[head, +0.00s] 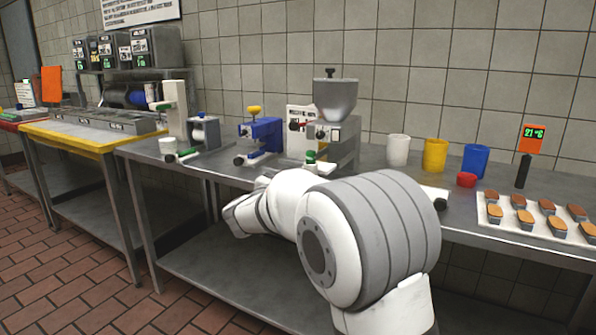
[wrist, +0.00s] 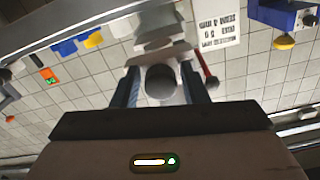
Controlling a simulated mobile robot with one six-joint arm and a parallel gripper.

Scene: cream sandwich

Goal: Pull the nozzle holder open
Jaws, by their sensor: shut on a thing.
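In the wrist view, which is upside down, my gripper (wrist: 165,84) has one finger on each side of a dark round end (wrist: 160,82). It is shut on this part, which looks like the handle of the nozzle holder. The pale body of a machine stands beyond it. In the head view, the machine with the grey hopper (head: 335,98) stands on the steel table. My white arm covers much of the foreground, and I cannot make out my gripper there. The wrist view does not show how far the holder is open.
A blue machine with a yellow knob (head: 262,133) stands left of the hopper machine. White, yellow (head: 435,155) and blue cups stand to the right. A tray (head: 535,228) of several cookies lies at the far right.

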